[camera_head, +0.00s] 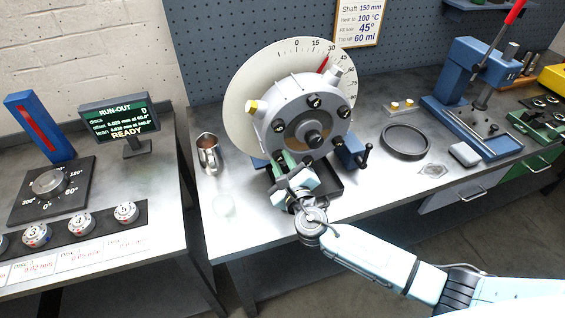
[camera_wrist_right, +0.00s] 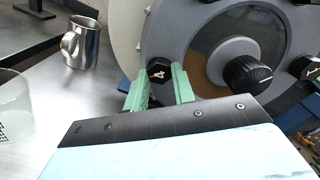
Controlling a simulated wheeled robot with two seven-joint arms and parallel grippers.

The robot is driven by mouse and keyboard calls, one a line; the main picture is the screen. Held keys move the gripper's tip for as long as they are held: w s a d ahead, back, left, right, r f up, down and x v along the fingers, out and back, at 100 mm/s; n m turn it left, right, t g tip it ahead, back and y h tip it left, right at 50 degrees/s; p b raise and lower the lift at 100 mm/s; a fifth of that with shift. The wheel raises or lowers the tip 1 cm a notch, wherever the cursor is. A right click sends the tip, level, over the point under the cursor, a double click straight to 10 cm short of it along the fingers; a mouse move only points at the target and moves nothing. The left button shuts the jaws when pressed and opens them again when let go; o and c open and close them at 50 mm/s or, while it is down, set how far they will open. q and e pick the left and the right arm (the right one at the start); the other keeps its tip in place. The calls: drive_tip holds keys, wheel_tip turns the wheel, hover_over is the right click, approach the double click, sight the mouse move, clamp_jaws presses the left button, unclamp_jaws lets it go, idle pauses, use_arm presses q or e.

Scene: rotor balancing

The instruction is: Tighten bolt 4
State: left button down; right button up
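The rotor (camera_head: 303,112) stands upright on the right-hand bench, with several dark bolts around its face. Bolt 4 (camera_wrist_right: 160,71), a black hex head with a pale 4, is at its lower left; it also shows in the head view (camera_head: 279,155). My right gripper (camera_wrist_right: 160,90) reaches up from below. Its green fingers are apart, one at each side of the bolt's lower edge, and the bolt head shows whole at their tips. I cannot tell whether they touch it. The same gripper shows in the head view (camera_head: 282,163). My left gripper is not in view.
A metal jug (camera_head: 208,152) and a clear glass (camera_wrist_right: 12,105) stand left of the rotor. A dark tray (camera_head: 328,190) lies below it. A black ring (camera_head: 406,142) and a blue press (camera_head: 470,95) are to the right. The run-out display (camera_head: 118,120) reads READY.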

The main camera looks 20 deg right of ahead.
drive_tip(key=shift+c, duration=1.1)
